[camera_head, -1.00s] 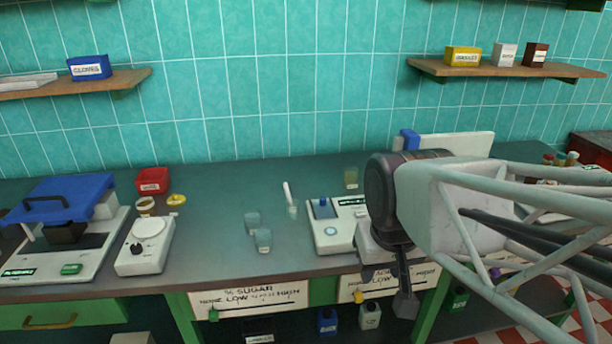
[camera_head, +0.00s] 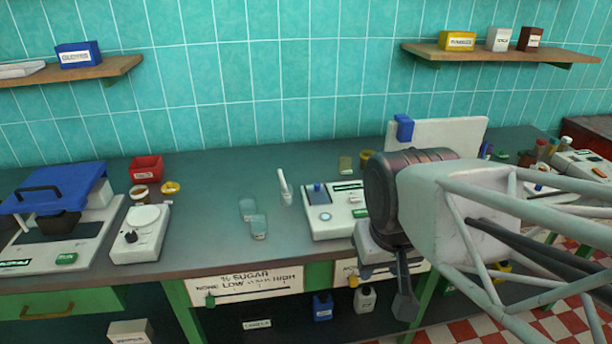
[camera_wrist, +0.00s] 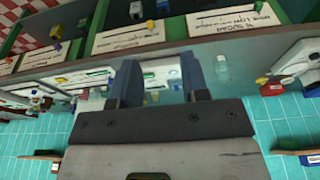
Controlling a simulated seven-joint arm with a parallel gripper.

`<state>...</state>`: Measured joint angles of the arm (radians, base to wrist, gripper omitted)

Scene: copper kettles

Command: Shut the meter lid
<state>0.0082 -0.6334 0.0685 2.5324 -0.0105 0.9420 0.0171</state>
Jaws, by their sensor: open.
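A white meter-like device (camera_head: 335,212) with a blue knob and a green-labelled display stands on the counter, left of my gripper. Behind my arm, an upright white panel (camera_head: 450,132) with a blue block (camera_head: 404,127) at its left edge looks like a raised lid. Its lower part is hidden, so I cannot tell which device it joins. My gripper (camera_head: 388,284) points down near the counter's front edge, open and empty. In the wrist view, the two fingers are apart (camera_wrist: 160,64), with a white device visible beyond the gap.
A blue-lidded machine (camera_head: 53,188) and a white dial device (camera_head: 140,233) stand at the left. A red box (camera_head: 146,169) is at the back left. Labelled slider panels (camera_head: 246,284) line the counter front.

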